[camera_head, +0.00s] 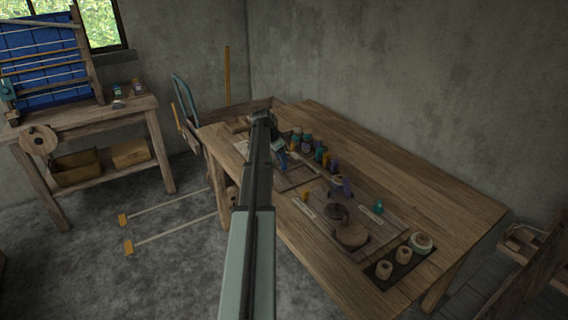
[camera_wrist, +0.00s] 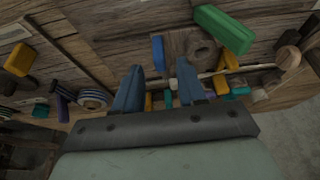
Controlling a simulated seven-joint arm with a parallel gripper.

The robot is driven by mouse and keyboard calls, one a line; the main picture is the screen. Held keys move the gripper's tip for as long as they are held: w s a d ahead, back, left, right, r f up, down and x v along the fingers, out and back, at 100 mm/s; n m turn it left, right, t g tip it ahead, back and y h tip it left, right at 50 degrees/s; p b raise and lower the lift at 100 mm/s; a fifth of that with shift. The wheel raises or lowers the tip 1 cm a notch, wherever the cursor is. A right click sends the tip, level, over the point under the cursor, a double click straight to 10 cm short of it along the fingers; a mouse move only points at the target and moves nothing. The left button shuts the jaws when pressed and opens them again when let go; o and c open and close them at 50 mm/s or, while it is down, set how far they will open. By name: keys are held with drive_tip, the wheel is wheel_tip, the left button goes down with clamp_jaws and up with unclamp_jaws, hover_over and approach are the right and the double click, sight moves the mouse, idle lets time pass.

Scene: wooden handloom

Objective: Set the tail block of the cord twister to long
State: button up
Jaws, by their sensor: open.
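My gripper (camera_wrist: 159,68) is open, with its two blue fingers apart and nothing clearly held between them. In the head view my gripper (camera_head: 280,155) is over the far left part of the workbench, largely hidden by my own arm. I cannot say for sure which piece is the cord twister or its tail block. In the wrist view, a wooden block with a round hole (camera_wrist: 203,50) lies beyond the fingertips. A pale rod (camera_wrist: 240,70) runs right from near the fingers. A blue piece (camera_wrist: 158,50) and a green block (camera_wrist: 222,28) are close by.
The workbench (camera_head: 440,195) carries several coloured spools (camera_head: 308,143), a green-knobbed piece (camera_head: 377,207), a wooden disc (camera_head: 350,235) and a dark tray (camera_head: 383,284) of cord balls. Its right side is clear. A loom (camera_head: 45,60) stands on another table at left.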

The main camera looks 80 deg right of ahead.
drive_tip(key=shift+x, duration=2.05)
drive_tip(key=shift+c, duration=0.2)
clamp_jaws()
